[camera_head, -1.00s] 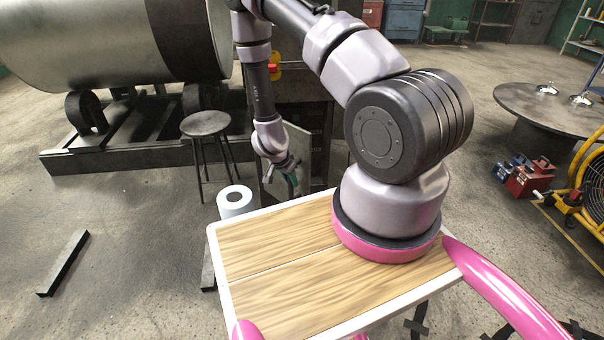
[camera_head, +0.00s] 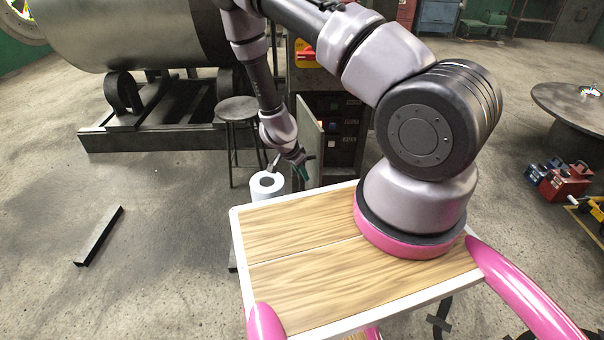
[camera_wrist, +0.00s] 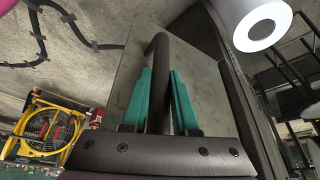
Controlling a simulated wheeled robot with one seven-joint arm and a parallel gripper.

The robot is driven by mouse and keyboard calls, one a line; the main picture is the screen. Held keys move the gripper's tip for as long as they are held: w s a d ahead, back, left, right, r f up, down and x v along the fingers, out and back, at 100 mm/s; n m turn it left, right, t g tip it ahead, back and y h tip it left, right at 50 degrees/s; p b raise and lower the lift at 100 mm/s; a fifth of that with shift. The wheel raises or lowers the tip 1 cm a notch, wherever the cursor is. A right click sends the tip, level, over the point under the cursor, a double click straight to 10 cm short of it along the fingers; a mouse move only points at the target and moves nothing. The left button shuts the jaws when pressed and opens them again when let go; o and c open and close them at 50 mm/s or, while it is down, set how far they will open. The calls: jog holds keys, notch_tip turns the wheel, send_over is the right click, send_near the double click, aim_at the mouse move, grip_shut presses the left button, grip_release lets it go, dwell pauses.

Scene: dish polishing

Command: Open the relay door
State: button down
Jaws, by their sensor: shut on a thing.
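The relay door (camera_head: 309,140) is a grey panel that stands swung out from the front of the dark relay cabinet (camera_head: 342,148). The cabinet's inside shows to the right of the door, with small coloured parts on its shelves. My gripper (camera_head: 300,168) is at the door's lower part. In the wrist view, the teal fingers of my gripper (camera_wrist: 160,75) are closed around a dark bar handle (camera_wrist: 162,50), with the door's face (camera_wrist: 207,80) behind it. The handle is too small to make out in the head view.
A white roll (camera_head: 267,186) is close to my gripper, at my table top's far edge, and also shows in the wrist view (camera_wrist: 262,22). A round stool (camera_head: 236,108) stands left of the door. A dark bar (camera_head: 98,235) lies on the left floor. Open floor lies between.

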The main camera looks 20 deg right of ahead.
jog(key=shift+w, duration=0.1)
jog(key=c, duration=0.7)
grip_release()
jog(key=shift+r, duration=0.1)
jog(key=v, duration=1)
jog(key=shift+a+r, duration=0.15)
jog(key=shift+r, duration=0.1)
